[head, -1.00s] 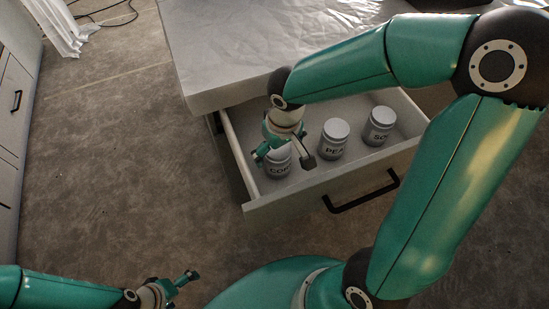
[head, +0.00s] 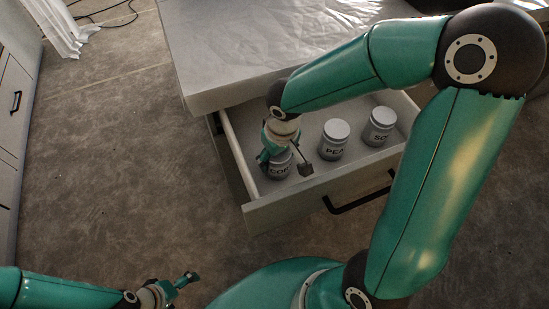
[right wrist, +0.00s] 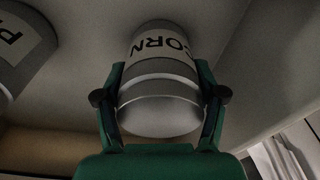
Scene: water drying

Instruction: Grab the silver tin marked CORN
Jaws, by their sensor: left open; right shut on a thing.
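The silver tin marked CORN (head: 279,170) stands at the left end of the open drawer, partly hidden by my right gripper (head: 286,163). In the right wrist view the tin (right wrist: 160,88) sits between the two fingers of my right gripper (right wrist: 160,100), which is shut on it with a finger against each side. Its CORN label appears upside down there. My left gripper (head: 180,283) is open and empty, low over the floor at the bottom left of the head view.
The open drawer (head: 290,205) has a black handle (head: 362,194) on its front. A tin marked PEA (head: 333,142) and another tin (head: 379,128) stand to the right of the CORN tin. A cabinet (head: 14,110) stands at the far left. The floor between is clear.

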